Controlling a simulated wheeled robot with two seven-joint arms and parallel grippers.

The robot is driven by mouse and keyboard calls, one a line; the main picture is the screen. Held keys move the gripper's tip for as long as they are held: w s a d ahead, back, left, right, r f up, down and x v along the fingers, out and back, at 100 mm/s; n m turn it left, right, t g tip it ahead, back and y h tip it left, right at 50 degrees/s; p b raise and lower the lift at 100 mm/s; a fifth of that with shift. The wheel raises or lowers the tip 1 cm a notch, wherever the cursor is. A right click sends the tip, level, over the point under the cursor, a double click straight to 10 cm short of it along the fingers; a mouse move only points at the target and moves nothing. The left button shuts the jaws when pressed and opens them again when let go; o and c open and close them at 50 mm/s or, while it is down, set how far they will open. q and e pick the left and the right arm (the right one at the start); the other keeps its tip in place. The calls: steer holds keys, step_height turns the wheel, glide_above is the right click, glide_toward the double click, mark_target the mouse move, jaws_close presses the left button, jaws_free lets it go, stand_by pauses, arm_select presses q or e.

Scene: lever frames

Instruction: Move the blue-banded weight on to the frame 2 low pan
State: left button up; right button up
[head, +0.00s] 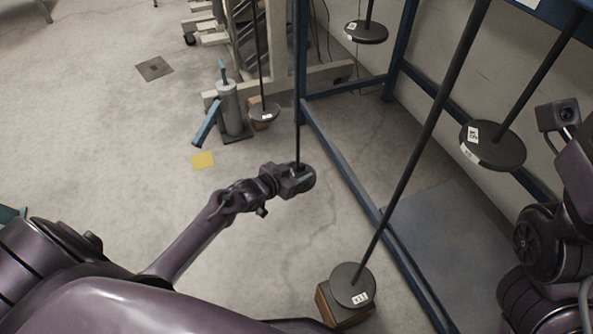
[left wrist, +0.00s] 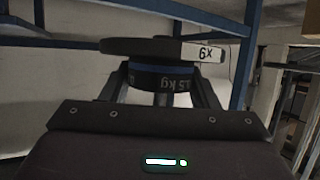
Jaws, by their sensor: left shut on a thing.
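My left gripper (head: 296,176) reaches out at the middle of the head view to a dark round pan (head: 310,181) hanging on a thin rod. It is shut on the blue-banded weight (left wrist: 160,80), a dark cylinder with white kg lettering that shows between the fingers in the left wrist view. The lettering is upside down there. The weight lies right against the flat face of the pan (left wrist: 135,48), which bears a white label. I cannot tell whether it rests on it. In the head view the gripper hides the weight. My right gripper is out of view.
A labelled pan (head: 352,284) on a long rod sits over a wooden block (head: 340,312) at the front. Other pans hang at the right (head: 493,146), back (head: 366,32) and back left (head: 264,112). A blue frame (head: 345,165) stands right of the gripper. The left floor is mostly clear.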

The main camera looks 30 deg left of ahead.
arm_select(q)
steer(key=shift+r, duration=0.15)
steer(key=o, duration=1.2)
